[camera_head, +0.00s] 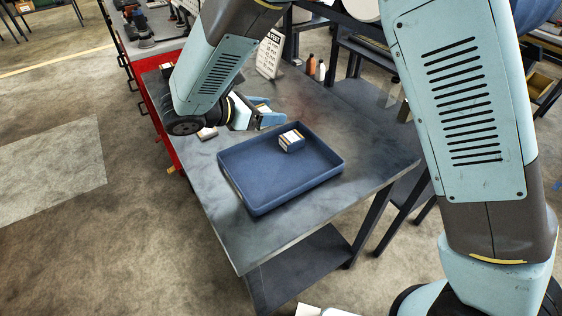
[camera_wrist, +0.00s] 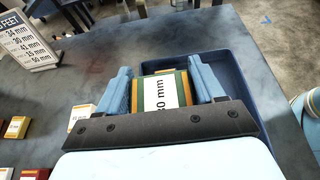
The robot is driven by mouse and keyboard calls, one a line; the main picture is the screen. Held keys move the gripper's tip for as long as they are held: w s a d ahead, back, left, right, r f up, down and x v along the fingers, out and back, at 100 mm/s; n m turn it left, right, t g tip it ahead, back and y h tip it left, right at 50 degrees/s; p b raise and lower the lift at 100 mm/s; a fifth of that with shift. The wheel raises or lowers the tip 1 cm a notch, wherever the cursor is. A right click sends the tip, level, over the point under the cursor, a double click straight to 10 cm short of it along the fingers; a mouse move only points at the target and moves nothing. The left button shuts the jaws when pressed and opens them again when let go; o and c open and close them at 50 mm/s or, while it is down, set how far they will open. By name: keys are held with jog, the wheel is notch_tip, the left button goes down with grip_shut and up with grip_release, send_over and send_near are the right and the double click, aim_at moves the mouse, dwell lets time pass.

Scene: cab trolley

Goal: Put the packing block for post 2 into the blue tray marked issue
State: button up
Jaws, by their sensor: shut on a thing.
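My gripper (camera_head: 268,111) reaches over the back-left rim of the blue tray (camera_head: 245,183). In the wrist view my gripper (camera_wrist: 163,88) is shut on a green and yellow block (camera_wrist: 160,93) with a white label. The label ends in "0 mm"; its first digit is partly hidden and looks like a 3. A second block (camera_head: 291,139), white with yellow edges, appears to sit inside the tray, just beyond my fingertips. The tray also shows behind and right of my gripper in the wrist view (camera_wrist: 252,98). I cannot read an "issue" marking on it.
The tray stands on a dark grey table (camera_head: 235,238). A sign (camera_wrist: 28,40) headed "FEET" lists sizes in mm. Several labelled blocks lie left of my gripper, one of them pale (camera_wrist: 82,117). A red cabinet adjoins on the left.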

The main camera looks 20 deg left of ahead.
aim_at(330, 156)
jog(key=shift+s+a, duration=0.25)
jog(key=shift+s, duration=0.35)
jog(key=d+f, duration=0.2)
jog(key=d, duration=0.2)
jog(key=w+d+f, duration=0.1)
jog(key=d+f, duration=0.2)
jog(key=d, duration=0.1)
jog(key=d+f, duration=0.3)
jog(key=d, duration=0.1)
jog(key=shift+w+d+f, duration=0.15)
jog(key=shift+w+d, duration=0.05)
jog(key=shift+w, duration=0.15)
jog(key=shift+d+f, duration=0.4)
jog(key=shift+f, duration=0.15)
jog(key=shift+w+d+f, duration=0.1)
jog(key=shift+d+f, duration=0.05)
jog(key=shift+f, duration=0.75)
jog(key=shift+d+f, duration=0.1)
jog(key=shift+f, duration=0.8)
jog(key=o, duration=0.8)
jog(key=shift+f, duration=0.1)
